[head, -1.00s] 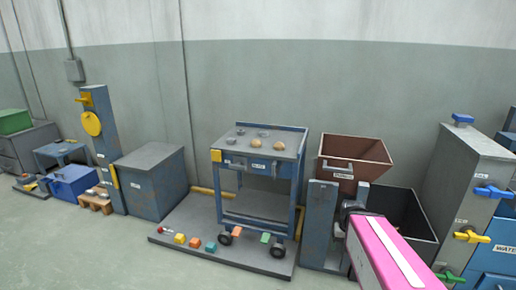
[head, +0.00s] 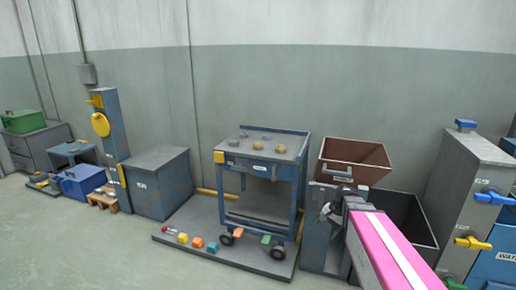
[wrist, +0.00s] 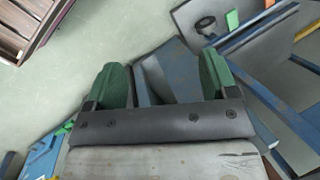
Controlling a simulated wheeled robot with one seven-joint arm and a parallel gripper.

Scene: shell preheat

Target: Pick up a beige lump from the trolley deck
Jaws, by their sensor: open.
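The blue trolley has a grey deck (head: 250,153) on top. Two beige lumps, a left one (head: 258,145) and a right one (head: 280,149), lie on the deck, apart from each other. Several small grey pieces (head: 243,134) lie at the deck's left and back. My gripper (head: 328,210) is right of the trolley and lower than its deck, partly blending into the machinery behind. In the wrist view its two green-padded fingers (wrist: 165,82) are wide apart with nothing held between them. The lumps are not seen in the wrist view.
A grey cabinet (head: 160,185) stands to the left. Coloured blocks (head: 197,242) lie on the low platform (head: 225,255) in front. The floor at front left is clear.

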